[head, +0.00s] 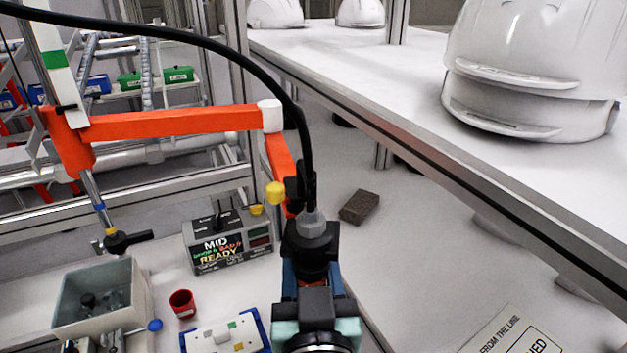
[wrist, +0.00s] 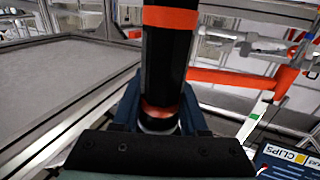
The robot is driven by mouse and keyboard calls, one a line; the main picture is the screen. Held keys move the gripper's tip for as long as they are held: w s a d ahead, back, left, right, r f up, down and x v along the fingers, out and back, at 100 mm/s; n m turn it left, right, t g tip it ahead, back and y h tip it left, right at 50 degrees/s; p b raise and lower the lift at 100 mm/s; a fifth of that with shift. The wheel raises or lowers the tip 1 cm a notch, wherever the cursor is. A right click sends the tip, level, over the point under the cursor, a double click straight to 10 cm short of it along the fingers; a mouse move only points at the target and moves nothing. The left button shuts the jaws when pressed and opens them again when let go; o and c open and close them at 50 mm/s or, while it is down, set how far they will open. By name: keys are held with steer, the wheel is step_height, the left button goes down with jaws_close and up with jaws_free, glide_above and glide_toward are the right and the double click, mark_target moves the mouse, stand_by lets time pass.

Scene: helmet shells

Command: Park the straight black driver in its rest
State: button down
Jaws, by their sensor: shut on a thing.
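The straight black driver (wrist: 170,50) fills the middle of the wrist view, with an orange-red band near its top and another red ring lower down. My gripper (head: 312,275) is shut around its body between dark blue fingers. In the head view the driver (head: 309,240) stands roughly upright, with a grey collar and a thick black cable rising from its top. An orange jointed arm (head: 170,123) ends just behind the driver, beside a yellow knob (head: 275,193). I cannot tell which part is the driver's rest.
A grey control box (head: 228,240) stands left of my gripper. A grey bin (head: 60,325), a red cup (head: 182,303) and a blue-edged tray (head: 252,318) are at lower left. A brown block (head: 358,207) lies behind. A white shelf (head: 430,100) with helmet shells (head: 540,60) borders the right.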

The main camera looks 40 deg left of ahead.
steer(key=shift+r, duration=0.55)
